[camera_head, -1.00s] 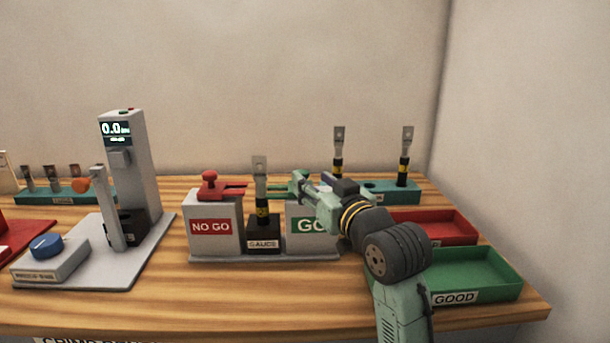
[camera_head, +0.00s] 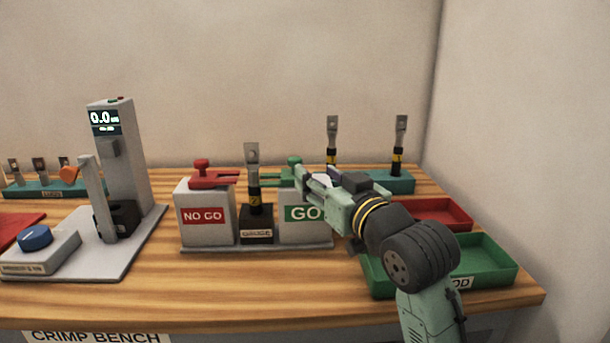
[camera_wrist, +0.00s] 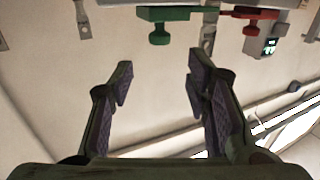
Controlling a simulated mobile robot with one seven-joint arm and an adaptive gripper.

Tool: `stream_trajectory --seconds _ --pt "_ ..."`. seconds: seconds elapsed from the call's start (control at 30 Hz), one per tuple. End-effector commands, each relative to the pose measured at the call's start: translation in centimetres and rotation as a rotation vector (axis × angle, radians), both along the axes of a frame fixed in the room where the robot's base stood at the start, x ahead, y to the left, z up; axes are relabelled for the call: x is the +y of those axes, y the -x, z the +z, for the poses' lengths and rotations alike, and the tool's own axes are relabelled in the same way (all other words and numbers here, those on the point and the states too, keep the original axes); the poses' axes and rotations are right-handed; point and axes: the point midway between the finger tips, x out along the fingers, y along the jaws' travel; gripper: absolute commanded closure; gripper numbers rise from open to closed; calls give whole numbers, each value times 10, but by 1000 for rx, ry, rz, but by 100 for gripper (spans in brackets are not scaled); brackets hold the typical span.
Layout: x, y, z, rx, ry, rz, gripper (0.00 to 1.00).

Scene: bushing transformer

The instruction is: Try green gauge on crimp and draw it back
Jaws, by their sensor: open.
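The green gauge (camera_head: 291,164) rests on top of the GO block, its round knob upright. In the wrist view the green gauge (camera_wrist: 165,15) lies beyond my fingertips, its knob pointing down in the picture. The crimp (camera_head: 253,190) stands upright in the black GAUGE holder between the two blocks, its flat lug at the top. In the head view the green gauge's left end is close to the crimp; I cannot tell whether they touch. My gripper (camera_head: 312,180) is open and empty beside the GO block, to the right of the green knob. Its two fingers (camera_wrist: 158,85) are apart.
The red gauge (camera_head: 205,172) sits on the NO GO block at left. A red tray (camera_head: 445,214) and green tray (camera_head: 480,265) lie at right, under and beside my arm. A teal rack (camera_head: 390,182) with upright lugs stands behind. A grey tester (camera_head: 125,155) stands left.

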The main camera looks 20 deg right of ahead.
Motion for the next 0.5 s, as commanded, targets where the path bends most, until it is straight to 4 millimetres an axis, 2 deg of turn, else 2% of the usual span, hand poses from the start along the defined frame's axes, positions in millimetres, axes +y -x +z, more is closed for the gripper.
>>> stream_trajectory --seconds 0.03,0.23,0.5 --pt "-2 -2 -5 4 3 -4 56" --pt "2 -20 -1 9 -6 1 56" --pt "8 -71 0 9 -4 1 56"
